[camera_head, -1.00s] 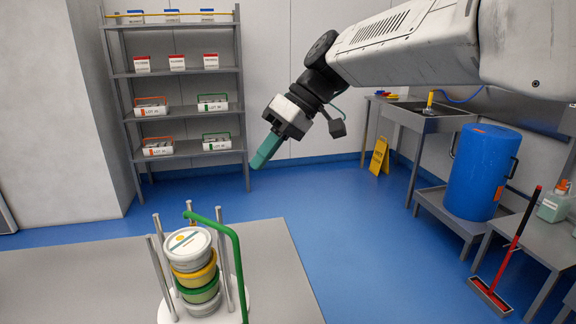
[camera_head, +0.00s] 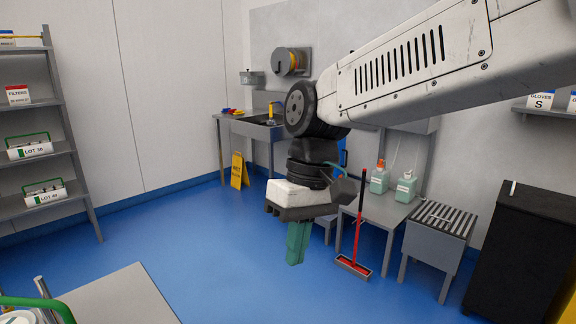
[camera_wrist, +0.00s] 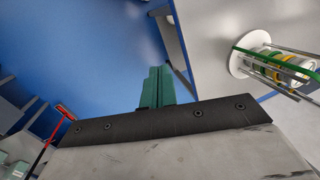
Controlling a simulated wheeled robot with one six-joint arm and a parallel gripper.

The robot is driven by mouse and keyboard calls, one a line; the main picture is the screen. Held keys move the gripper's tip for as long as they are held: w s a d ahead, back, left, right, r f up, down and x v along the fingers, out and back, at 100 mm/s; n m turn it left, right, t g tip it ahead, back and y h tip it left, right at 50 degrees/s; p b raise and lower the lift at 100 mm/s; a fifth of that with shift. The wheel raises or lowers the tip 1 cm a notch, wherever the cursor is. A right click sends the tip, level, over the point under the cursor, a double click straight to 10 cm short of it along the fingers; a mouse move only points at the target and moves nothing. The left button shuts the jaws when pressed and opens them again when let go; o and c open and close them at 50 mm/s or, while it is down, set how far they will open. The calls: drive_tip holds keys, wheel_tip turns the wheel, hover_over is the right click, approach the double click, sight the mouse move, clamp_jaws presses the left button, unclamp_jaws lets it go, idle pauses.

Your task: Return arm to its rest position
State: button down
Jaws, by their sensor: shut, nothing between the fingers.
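My gripper (camera_head: 297,243) hangs at the end of my arm in the middle of the head view, over the blue floor. Its green fingers are shut and point downward with nothing between them. In the wrist view the green fingers (camera_wrist: 158,87) are together above the floor, close in the picture to the edge of a grey table. The tub carrier (camera_wrist: 243,56), with its green handle, a white base and a stack of tubs between metal posts, stands on that table, apart from my gripper.
The grey table (camera_head: 120,296) is at the lower left. A shelf rack (camera_head: 65,148) stands at the left. A yellow sign (camera_head: 238,170), a red broom (camera_head: 358,222), a side table with bottles and a dark cabinet (camera_head: 522,245) line the back and right. The floor between is clear.

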drive_tip(key=s+d+f+m+t, duration=0.1)
drive_tip(key=s+d+m, duration=0.2)
drive_tip(key=s+d, duration=0.4)
drive_tip(key=s+d+f+m+t+h, duration=0.1)
drive_tip(key=s+d+m, duration=0.3)
drive_tip(key=d, duration=1.4)
drive_tip(key=s+f+t, duration=0.1)
drive_tip(key=s, duration=0.1)
drive_tip(key=shift+s+d+f+m+t+h, duration=0.15)
drive_tip(key=shift+s+m+t+h, duration=0.15)
drive_tip(key=shift+s, duration=0.05)
